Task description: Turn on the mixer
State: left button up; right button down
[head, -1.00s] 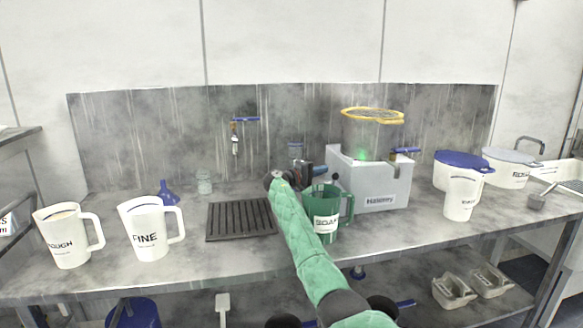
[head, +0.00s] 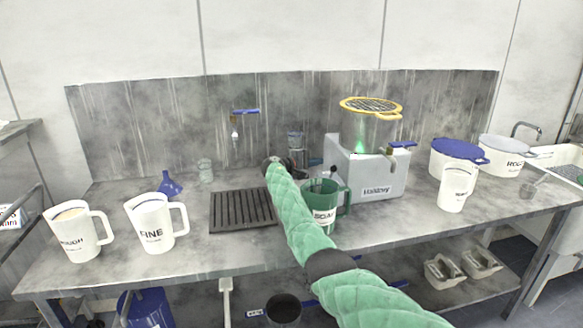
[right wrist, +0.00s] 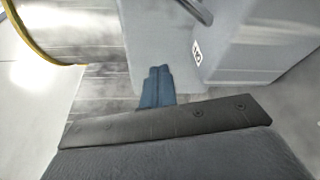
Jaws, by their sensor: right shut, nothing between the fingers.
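The mixer (head: 374,178) is a pale grey machine labelled "Hallamry" on the bench. It carries a clear-walled drum with a yellow rim (head: 372,106) and a green glow low on it. A small dark-knobbed lever (head: 333,169) stands at its left front corner. My right gripper (head: 312,161) is beside the mixer's left side, partly hidden by my wrist. In the right wrist view its blue fingertips (right wrist: 157,72) are together and empty, pointing at the mixer's pale wall. A small label marked like "IO" (right wrist: 197,50) is to their right; I cannot tell if they touch anything. My left gripper is out of view.
A green SOAP jug (head: 322,213) stands close below my right forearm. A black ribbed mat (head: 243,210) lies left of it. White FINE (head: 150,224) and ROUGH (head: 72,232) jugs stand at left.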

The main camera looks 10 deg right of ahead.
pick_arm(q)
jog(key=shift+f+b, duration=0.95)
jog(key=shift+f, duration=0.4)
pick_arm(e)
jog(key=shift+w+a+f, duration=0.25)
jog(key=shift+w+a, duration=0.15)
jog(key=shift+w, duration=0.15)
jog(key=shift+w+a+f, duration=0.25)
jog(key=shift+w+a, duration=0.1)
jog(key=shift+w, duration=0.2)
pick_arm(q)
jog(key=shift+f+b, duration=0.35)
jog(key=shift+b, duration=0.05)
pick_arm(e)
jog(key=shift+w+a+f, duration=0.1)
jog(key=shift+w+a, duration=0.15)
